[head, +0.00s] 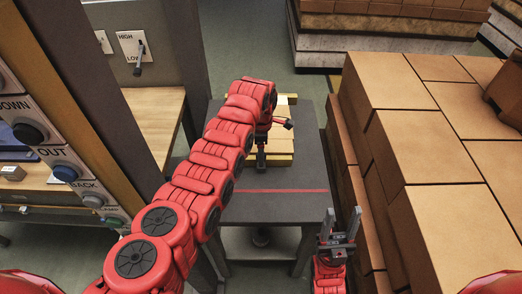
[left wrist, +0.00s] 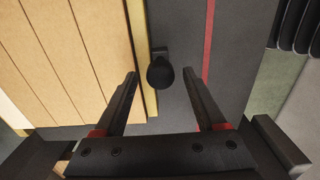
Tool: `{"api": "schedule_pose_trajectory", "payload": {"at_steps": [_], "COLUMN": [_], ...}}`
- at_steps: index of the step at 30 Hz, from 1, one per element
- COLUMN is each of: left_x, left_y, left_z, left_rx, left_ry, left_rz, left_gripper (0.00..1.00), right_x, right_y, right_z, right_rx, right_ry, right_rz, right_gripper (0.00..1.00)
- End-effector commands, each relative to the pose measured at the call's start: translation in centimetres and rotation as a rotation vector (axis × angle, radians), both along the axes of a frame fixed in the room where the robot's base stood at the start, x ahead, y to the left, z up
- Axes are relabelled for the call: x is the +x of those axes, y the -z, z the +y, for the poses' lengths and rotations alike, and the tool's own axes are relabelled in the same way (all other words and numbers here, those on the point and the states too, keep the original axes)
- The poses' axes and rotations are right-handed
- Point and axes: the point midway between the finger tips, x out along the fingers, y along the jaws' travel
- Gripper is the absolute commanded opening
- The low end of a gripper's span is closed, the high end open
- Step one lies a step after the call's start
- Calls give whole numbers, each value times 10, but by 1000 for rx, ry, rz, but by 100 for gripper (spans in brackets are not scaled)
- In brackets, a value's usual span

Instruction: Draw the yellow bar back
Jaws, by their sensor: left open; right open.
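The yellow bar (left wrist: 143,60) runs along the edge of pale wooden boards in the left wrist view. A black knob (left wrist: 160,73) stands beside the bar and looks attached to it. My left gripper (left wrist: 160,78) is open, with one finger on each side of the knob; I cannot tell whether they touch it. In the head view the left arm reaches over the dark table (head: 255,208), and the bar (head: 281,160) shows partly behind the gripper (head: 261,161). My right gripper (head: 338,238) is open and empty, pointing up near the table's front right corner.
A red line (head: 275,191) crosses the table on the near side of the bar; the table between them is bare. Stacked brown boxes (head: 430,150) stand close on the right. A button panel (head: 60,150) and a wooden bench (head: 155,115) are on the left.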

Motion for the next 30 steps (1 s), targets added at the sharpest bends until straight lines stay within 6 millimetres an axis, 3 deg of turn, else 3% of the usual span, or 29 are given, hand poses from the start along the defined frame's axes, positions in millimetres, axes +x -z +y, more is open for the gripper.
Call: {"api": "schedule_pose_trajectory", "payload": {"at_steps": [13, 25, 30], "left_x": [-1, -1, -1], "left_y": [10, 10, 10], "left_z": [0, 0, 0], "left_rx": [1, 1, 0], "left_ry": [0, 0, 0], "left_rz": [2, 2, 2], "left_gripper": [73, 3, 0], "right_x": [0, 0, 0], "right_y": [-2, -2, -2], "right_z": [0, 0, 0], "right_rx": [0, 0, 0], "right_ry": [0, 0, 0], "right_rz": [0, 0, 0], "right_gripper": [50, 50, 50]}}
